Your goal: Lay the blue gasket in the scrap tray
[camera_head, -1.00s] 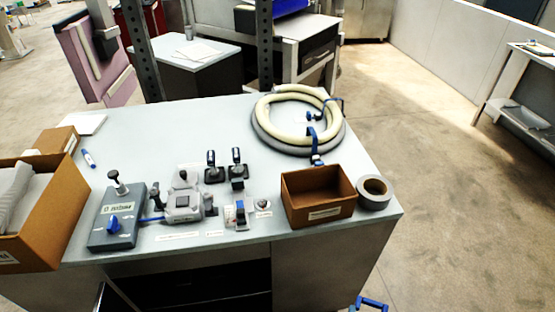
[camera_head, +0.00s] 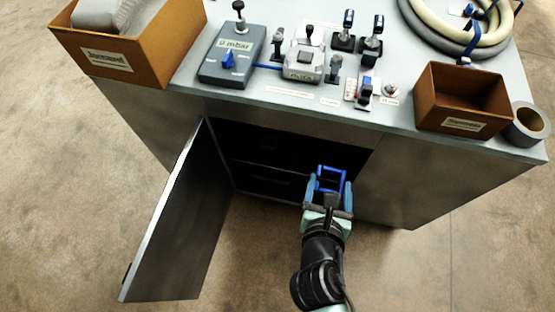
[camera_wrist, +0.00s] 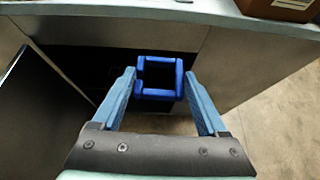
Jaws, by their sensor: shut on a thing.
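The blue gasket (camera_head: 332,168) is a square open frame. It also shows in the wrist view (camera_wrist: 158,94), between the fingertips. My gripper (camera_head: 329,184) is shut on it and holds it in the air before the open front of the cabinet, below the bench top. A small brown open tray (camera_head: 433,112) with a label stands at the right front of the bench top, above and right of my gripper. Its visible inside looks empty. The label is too blurred to read, so I cannot confirm that it is the scrap tray.
A larger labelled brown box (camera_head: 178,68) with grey contents stands at the bench's left. The cabinet door (camera_head: 175,225) hangs open left of my gripper. A control box (camera_head: 232,55), several fittings, a coiled hose (camera_head: 440,42) and a tape roll (camera_head: 528,124) occupy the bench top.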

